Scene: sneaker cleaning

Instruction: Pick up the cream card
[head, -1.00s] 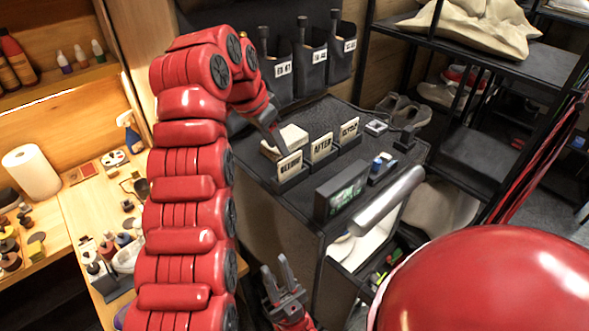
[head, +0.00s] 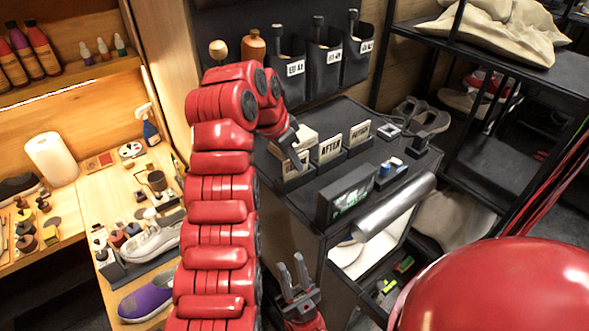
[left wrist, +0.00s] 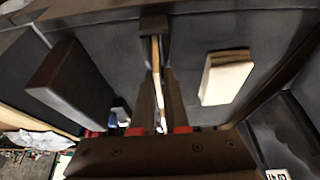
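Several cream items are on the dark cabinet top: a nearest lettered card (head: 302,157) in a black holder, a middle card (head: 330,148), a far card (head: 359,132) and a thick cream block (head: 298,138) behind them. My left gripper (head: 297,182) is at the nearest card, one finger crossing its face. In the left wrist view, my left gripper (left wrist: 160,105) has its fingers on both sides of a thin cream edge (left wrist: 157,70); whether they press on it is unclear. The block also shows there (left wrist: 226,77). My right gripper (head: 293,275) is open and empty, low beside the cabinet.
A dark display box (head: 346,193) stands at the cabinet's front edge, close to the cards. Small blue items (head: 390,168) lie to its right. Labelled black pockets (head: 324,68) hang behind. A wooden bench (head: 85,200) with shoes and bottles is at left.

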